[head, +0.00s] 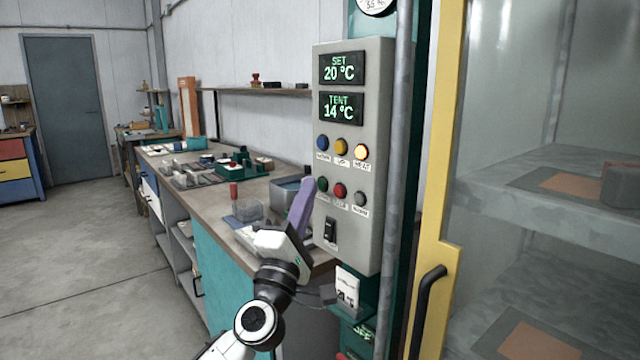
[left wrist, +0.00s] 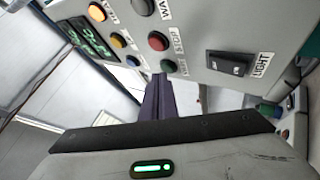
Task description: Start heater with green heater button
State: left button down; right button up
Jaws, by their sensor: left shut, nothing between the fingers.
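A grey control panel (head: 352,235) has two rows of round buttons or lamps. A dark green button (head: 322,184) sits at the left of the lower row; it also shows in the left wrist view (left wrist: 168,66). Its label is too small to read. The round piece over a label like "HEAT" (head: 361,152) glows orange. My left gripper (head: 308,184) is shut and empty, its purple fingers pointing up beside the panel's left edge. In the left wrist view the fingertips (left wrist: 157,80) are close to the green button; I cannot tell whether they touch it. My right gripper is not in view.
Displays on the panel read SET 20 °C (head: 342,68) and TENT 14 °C (head: 341,108). A red button (head: 340,191) and a black rocker switch (head: 330,230) are close by. A grey pipe (head: 398,180) and yellow-framed cabinet (head: 437,200) stand right. A cluttered workbench (head: 205,195) lies behind my arm.

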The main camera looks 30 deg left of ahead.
pick_arm(q)
jog(key=shift+s+a, duration=0.2)
jog(key=shift+s, duration=0.2)
jog(key=shift+s, duration=0.1)
jog(key=s, duration=0.1)
jog(key=s+a+p, duration=0.1)
jog(key=s, duration=0.1)
jog(key=s+a, duration=0.1)
jog(key=shift+s+p, duration=0.25)
jog(key=shift+p, duration=0.1)
jog(key=shift+d, duration=0.1)
dwell(0.6)
